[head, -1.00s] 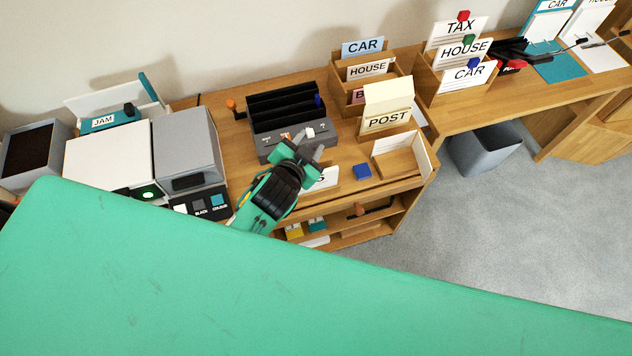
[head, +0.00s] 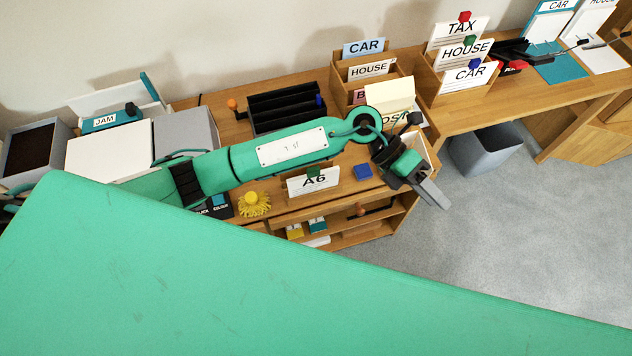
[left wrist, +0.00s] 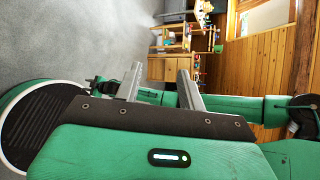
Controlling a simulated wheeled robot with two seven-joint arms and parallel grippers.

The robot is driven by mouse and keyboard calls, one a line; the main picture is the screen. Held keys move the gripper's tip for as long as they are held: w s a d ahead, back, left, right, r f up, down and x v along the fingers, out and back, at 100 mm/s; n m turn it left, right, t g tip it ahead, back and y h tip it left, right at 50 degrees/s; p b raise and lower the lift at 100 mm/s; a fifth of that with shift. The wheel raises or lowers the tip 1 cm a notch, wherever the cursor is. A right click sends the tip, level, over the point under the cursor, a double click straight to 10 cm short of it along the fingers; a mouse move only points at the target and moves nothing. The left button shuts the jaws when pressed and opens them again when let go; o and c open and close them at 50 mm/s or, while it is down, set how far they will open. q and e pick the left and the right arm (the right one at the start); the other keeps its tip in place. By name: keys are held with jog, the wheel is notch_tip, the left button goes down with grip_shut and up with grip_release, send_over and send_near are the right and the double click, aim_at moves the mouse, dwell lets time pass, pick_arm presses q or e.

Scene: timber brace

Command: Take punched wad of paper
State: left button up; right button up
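My left gripper (head: 432,195) is at the front right corner of the wooden desk unit, above the floor edge. In the left wrist view its two fingers (left wrist: 160,80) stand apart with nothing between them. I cannot make out a punched wad of paper for certain. My right gripper is not in view.
White and grey machines (head: 108,158) stand at the left. Wooden sorters with CAR and HOUSE cards (head: 368,68) stand at the back. An A6 sign (head: 314,183), a blue block (head: 363,171) and a yellow tufted object (head: 254,204) lie along the front. A grey bin (head: 485,150) stands right.

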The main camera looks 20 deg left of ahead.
pick_arm(q)
jog(key=w+a+f+m+y, duration=0.2)
jog(key=a+f+y, duration=0.4)
jog(key=t+y, duration=0.3)
jog(key=y, duration=0.7)
send_near(314, 168)
jog(key=shift+m, duration=0.3)
jog(key=p+x, duration=0.1)
jog(key=x, duration=0.1)
jog(key=p+x, duration=0.1)
jog(key=x, duration=0.1)
jog(key=p+x, duration=0.1)
jog(key=x, duration=0.2)
jog(key=shift+s, duration=0.3)
jog(key=shift+a+f+p, duration=0.1)
jog(key=shift+f+p, duration=0.2)
jog(key=shift+p, duration=0.2)
jog(key=p+x, duration=0.2)
jog(key=x, duration=0.2)
jog(key=shift+w+a+f, duration=0.1)
jog(key=shift+f, duration=0.2)
grip_shut()
